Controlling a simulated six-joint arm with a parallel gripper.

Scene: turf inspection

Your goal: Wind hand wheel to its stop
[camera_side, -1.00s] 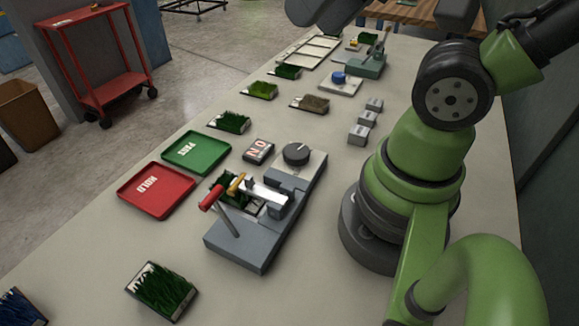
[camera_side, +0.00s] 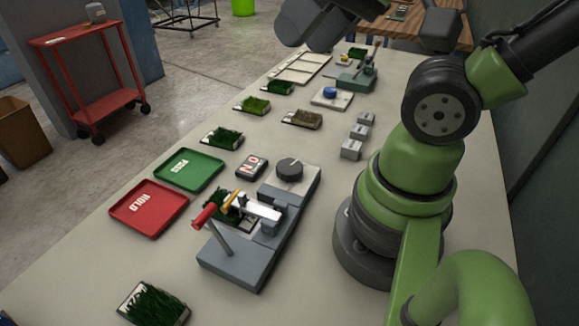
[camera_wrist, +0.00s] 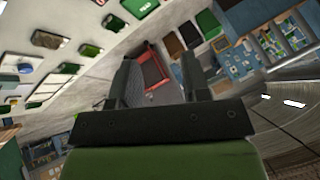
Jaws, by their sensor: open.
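A dark round knob (camera_side: 289,168), which looks like the hand wheel, sits on the pale plate at the back end of a grey fixture (camera_side: 236,262). The fixture also bears a red-handled lever (camera_side: 203,216) and a clamp arm over a turf piece. A smaller blue knob (camera_side: 330,92) sits on a white plate farther back. I cannot tell for sure which one is the wheel. My gripper (camera_wrist: 158,85) shows in the wrist view with its two dark fingers apart and nothing between them. Its fingers are out of the side view; neither knob is touched there.
A red HOLD tray (camera_side: 150,207) and a green PASS tray (camera_side: 188,170) lie left of the fixture, by a numbered block (camera_side: 251,166). Several turf samples and grey blocks (camera_side: 351,149) lie farther back. A red cart (camera_side: 88,70) stands off the table.

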